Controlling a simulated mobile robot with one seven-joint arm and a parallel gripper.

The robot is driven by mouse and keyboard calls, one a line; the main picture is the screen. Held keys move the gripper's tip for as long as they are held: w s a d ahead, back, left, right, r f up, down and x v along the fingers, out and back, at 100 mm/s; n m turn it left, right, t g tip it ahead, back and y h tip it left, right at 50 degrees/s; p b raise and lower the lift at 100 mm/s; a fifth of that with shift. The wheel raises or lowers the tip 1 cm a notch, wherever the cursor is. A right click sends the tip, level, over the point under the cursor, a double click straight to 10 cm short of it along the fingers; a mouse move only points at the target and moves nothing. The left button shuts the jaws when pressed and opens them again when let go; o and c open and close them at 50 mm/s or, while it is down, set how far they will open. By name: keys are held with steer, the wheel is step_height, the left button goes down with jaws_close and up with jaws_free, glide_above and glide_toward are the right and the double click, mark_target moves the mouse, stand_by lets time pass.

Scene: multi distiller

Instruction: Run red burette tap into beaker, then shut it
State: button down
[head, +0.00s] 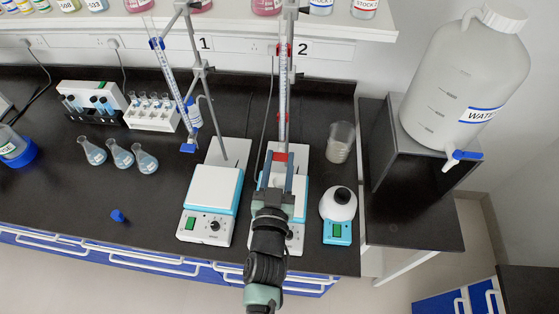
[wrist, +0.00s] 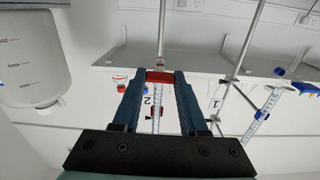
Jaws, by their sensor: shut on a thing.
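The burette with red fittings (head: 283,105) hangs upright on the stand under label 2. Its red tap (head: 280,157) is at its lower end, and the tap also shows in the wrist view (wrist: 160,76). My gripper (head: 281,166) is shut on the red tap, with one finger on each side of it, as the wrist view (wrist: 160,80) shows. A clear glass beaker (head: 340,142) stands on the bench right of the stand. The space under the burette tip is hidden behind my gripper and arm, so I cannot tell what stands there or whether liquid runs.
Several flasks (head: 120,154) stand left. A white round vessel on a blue device (head: 338,204) is close right. A water carboy (head: 455,85) stands far right.

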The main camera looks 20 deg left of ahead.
steer(key=m+b, duration=0.1)
steer(key=m, duration=0.2)
steer(key=shift+m+b, duration=0.45)
steer(key=shift+m, duration=1.05)
steer(key=shift+c, duration=2.2)
jaws_free()
